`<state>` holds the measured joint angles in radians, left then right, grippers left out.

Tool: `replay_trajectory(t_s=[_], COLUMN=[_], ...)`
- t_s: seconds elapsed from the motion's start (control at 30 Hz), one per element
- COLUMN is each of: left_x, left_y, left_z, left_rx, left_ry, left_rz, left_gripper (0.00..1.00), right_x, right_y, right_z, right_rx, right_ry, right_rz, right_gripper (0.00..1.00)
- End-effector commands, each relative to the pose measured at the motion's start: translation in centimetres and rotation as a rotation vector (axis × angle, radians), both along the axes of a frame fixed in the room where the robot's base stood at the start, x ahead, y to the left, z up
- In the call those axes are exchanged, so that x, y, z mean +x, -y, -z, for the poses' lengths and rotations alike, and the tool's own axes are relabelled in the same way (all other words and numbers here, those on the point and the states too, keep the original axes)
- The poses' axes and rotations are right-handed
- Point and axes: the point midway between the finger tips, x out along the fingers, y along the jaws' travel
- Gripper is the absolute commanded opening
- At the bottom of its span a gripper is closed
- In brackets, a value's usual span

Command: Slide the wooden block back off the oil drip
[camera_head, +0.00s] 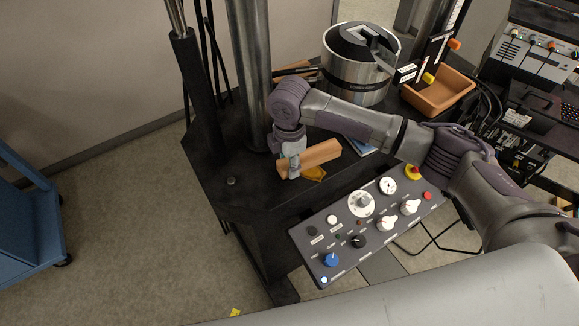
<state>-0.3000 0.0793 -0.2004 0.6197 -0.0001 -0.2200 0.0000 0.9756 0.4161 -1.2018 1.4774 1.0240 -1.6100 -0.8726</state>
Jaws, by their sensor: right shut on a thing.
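The wooden block (318,155) is a light brown bar on the black machine table, lying at a slant just behind the control panel. My right gripper (290,167) comes down from above onto its left end and is shut on it. A small amber patch (315,174), which looks like the oil drip, shows at the block's front edge. Whether more of it lies under the block is hidden. My left gripper is not in view.
The control panel (345,240) with knobs and buttons stands in front. A metal cylinder (356,75) and an orange tray (440,92) stand behind my right arm. A steel column (250,75) rises left of the gripper. The black table's left part (225,165) is mostly clear.

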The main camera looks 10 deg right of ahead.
Motion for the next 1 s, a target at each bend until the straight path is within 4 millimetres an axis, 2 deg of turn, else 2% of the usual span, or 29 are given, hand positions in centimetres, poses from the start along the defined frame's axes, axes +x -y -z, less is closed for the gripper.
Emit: replay_trajectory(t_s=[1.0], left_x=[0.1], left_y=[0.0], left_z=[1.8], left_rx=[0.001], left_ry=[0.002], left_rz=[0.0], left_gripper=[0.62], right_x=[5.1], right_y=[1.0], right_z=[0.1], right_rx=[0.0], right_ry=[0.001], right_rz=[0.0], right_gripper=[0.2])
